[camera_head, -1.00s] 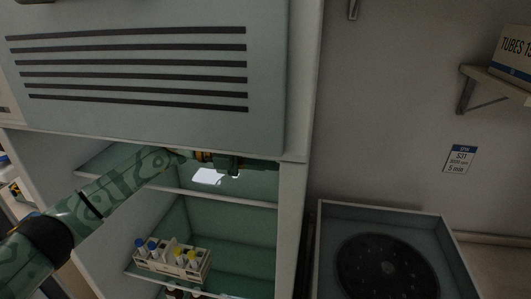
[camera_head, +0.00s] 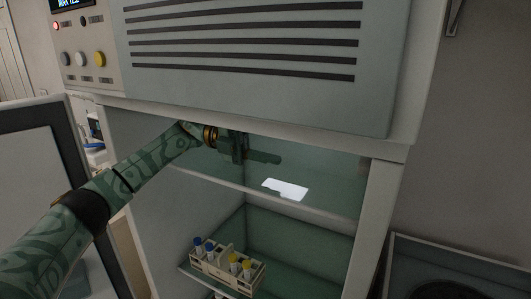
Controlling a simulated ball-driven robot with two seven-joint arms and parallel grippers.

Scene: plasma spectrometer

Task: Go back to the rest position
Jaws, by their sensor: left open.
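My left arm comes in from the left, and my left gripper (camera_head: 262,157) is open and empty. It is at the upper compartment of the cabinet (camera_head: 377,215), under the vented front panel. A bright white patch (camera_head: 285,189) shows on the upper shelf below and right of the gripper. The gripper looks apart from it. My right gripper is out of view.
A rack (camera_head: 226,268) with blue- and yellow-capped tubes stands on the lower shelf. An open door (camera_head: 38,118) is at the left, near my arm. A control panel (camera_head: 85,50) with knobs is at the upper left. A grey box (camera_head: 465,262) sits at the lower right.

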